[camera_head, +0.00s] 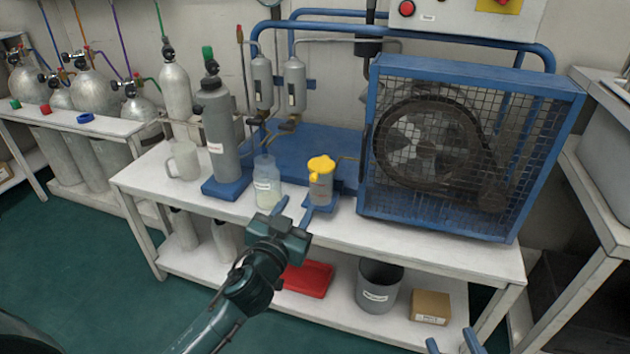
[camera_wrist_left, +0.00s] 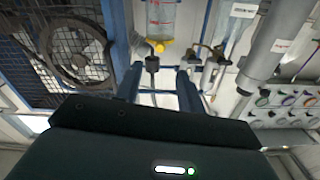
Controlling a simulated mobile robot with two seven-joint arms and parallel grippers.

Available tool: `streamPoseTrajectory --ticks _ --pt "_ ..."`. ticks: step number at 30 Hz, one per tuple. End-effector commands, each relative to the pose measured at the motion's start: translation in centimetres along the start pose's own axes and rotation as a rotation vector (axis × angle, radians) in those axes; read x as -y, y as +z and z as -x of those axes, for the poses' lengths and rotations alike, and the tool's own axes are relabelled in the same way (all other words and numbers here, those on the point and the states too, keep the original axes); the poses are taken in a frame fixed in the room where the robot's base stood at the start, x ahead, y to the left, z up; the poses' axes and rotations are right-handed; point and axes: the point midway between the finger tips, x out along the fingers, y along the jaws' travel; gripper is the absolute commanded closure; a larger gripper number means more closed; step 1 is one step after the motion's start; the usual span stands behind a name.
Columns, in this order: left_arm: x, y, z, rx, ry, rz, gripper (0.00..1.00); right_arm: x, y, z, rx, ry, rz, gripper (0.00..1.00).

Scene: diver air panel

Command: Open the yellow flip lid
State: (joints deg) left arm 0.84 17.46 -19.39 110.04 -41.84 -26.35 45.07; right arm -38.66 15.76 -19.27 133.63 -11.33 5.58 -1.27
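The yellow flip lid (camera_head: 321,164) sits down on a small grey, see-through cup (camera_head: 321,188) in a blue holder at the bench's front edge. In the left wrist view, which looks upside down, the yellow lid (camera_wrist_left: 158,47) shows under the labelled clear cup (camera_wrist_left: 160,16). My left gripper (camera_head: 293,210) is open and empty, in front of the bench edge, lower left of the cup and apart from it. Its two blue fingers (camera_wrist_left: 160,78) stand apart in the wrist view. My right gripper (camera_head: 452,343) is at the bottom edge, fingers apart, partly cut off.
A clear bottle (camera_head: 267,182) stands just left of the cup. A caged fan unit (camera_head: 450,150) stands close on the right. A grey cylinder (camera_head: 218,125) and a white mug (camera_head: 184,160) are further left. A bucket (camera_head: 378,287) is on the lower shelf.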

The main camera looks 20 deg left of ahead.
Motion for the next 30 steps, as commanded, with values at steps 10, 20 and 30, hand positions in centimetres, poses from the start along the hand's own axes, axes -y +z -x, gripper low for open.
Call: streamPoseTrajectory --ticks 10,20,30 --pt "0.1 0.1 -7.0 -0.002 -0.002 -0.003 0.61 0.1 0.2 -0.2 -0.019 -0.001 -0.029 0.64" --pt "0.0 0.0 -10.2 0.000 -0.001 0.000 0.61 0.1 0.2 -0.3 -0.028 -0.002 -0.048 0.64" --pt "0.0 0.0 -10.4 0.000 -0.001 0.000 0.64 0.1 -0.2 -0.4 -0.033 -0.002 -0.051 0.64"
